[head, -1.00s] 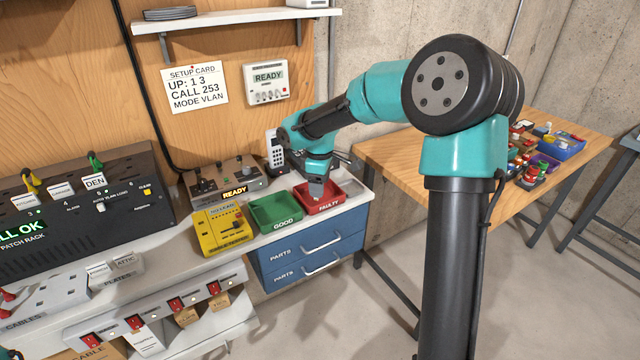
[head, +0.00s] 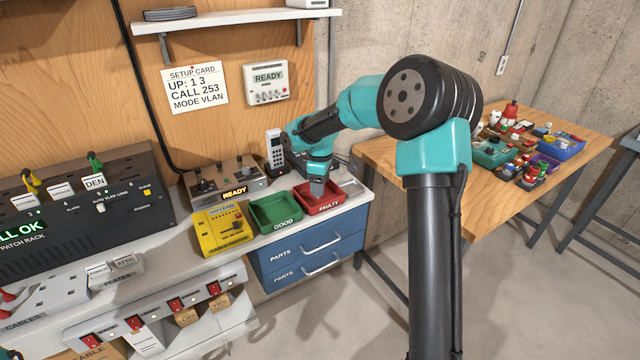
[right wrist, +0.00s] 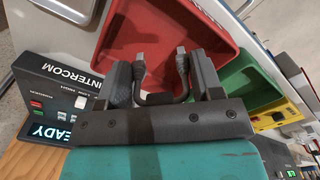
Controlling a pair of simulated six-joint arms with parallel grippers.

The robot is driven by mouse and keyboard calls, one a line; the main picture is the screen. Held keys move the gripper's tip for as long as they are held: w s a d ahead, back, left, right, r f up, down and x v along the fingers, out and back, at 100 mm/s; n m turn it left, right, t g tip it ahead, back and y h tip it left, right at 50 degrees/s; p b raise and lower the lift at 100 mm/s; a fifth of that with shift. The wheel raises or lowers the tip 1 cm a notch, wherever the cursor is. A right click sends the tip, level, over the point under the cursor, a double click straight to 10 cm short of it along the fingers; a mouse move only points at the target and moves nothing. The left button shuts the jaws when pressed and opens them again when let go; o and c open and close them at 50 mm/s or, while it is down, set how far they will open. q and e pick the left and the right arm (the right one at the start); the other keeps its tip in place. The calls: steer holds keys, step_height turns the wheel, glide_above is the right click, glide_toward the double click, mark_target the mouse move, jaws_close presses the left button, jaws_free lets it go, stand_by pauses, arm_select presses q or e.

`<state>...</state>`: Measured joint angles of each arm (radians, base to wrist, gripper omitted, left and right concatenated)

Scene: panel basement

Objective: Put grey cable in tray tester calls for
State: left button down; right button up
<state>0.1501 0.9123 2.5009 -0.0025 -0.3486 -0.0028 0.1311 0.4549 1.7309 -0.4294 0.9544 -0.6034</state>
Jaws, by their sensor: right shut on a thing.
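My right gripper (head: 318,192) is over the red tray marked FAULTY (head: 333,204). In the right wrist view, its jaws (right wrist: 163,82) are shut on a short, bent dark grey cable (right wrist: 158,98). The cable's two plug ends point toward the inside of the red tray (right wrist: 215,25). The head view does not show the cable clearly. The green tray marked GOOD (head: 276,213) stands left of the red one and looks empty. My left gripper is out of view.
A blue PARTS drawer unit (head: 310,255) is below the trays. The patch rack (head: 80,205) is at left. A wooden table (head: 520,190) with bins is at right.

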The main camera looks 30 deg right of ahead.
steer(key=shift+f, duration=0.75)
steer(key=o, duration=0.9)
steer(key=shift+r, duration=0.15)
step_height(320, 180, up, 13)
stand_by(0.8)
